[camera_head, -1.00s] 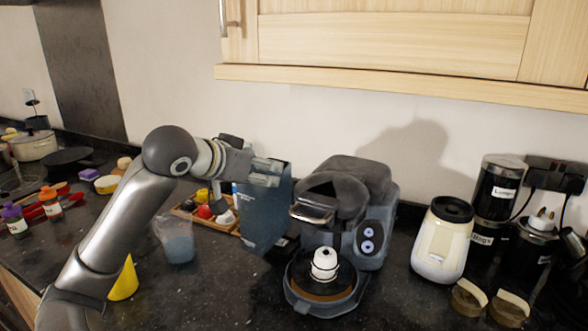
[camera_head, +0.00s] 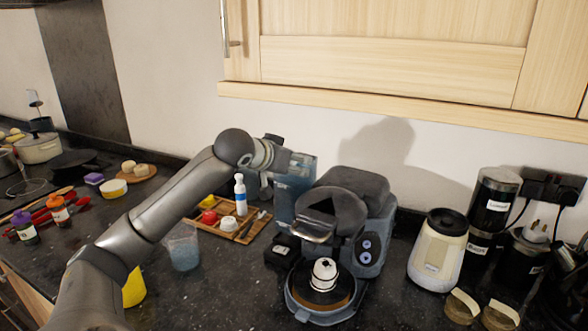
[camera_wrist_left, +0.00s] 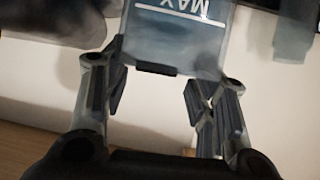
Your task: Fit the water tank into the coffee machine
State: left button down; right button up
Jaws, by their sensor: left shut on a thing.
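The water tank (camera_head: 297,190) is a blue-grey translucent box at the back left of the coffee machine (camera_head: 352,205). My left gripper (camera_head: 284,162) reaches in from the left and is shut on the tank near its top. In the left wrist view the tank (camera_wrist_left: 178,45) carries a white MAX mark and stands between the two fingers. The tank looks upright and close beside the machine's body, which partly covers its lower part. I cannot tell whether it is seated. My right gripper is not in view.
A wooden tray (camera_head: 255,222) with small items and a white bottle (camera_head: 240,194) stand left of the tank. A clear cup (camera_head: 183,248) and a yellow cup (camera_head: 134,288) are nearer. A cream jar (camera_head: 438,250) stands to the right. The wall is close behind.

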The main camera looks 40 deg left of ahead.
pick_arm(q)
jog(key=shift+w+f, duration=0.25)
jog(key=shift+f, duration=0.55)
jog(key=shift+w+f, duration=0.2)
jog(key=shift+f, duration=0.55)
jog(key=shift+f, duration=0.1)
jog(key=c, duration=0.6)
grip_release()
jog(key=shift+s+f, duration=0.1)
jog(key=b+v, duration=0.2)
jog(key=v, duration=1)
jog(key=shift+b, duration=0.4)
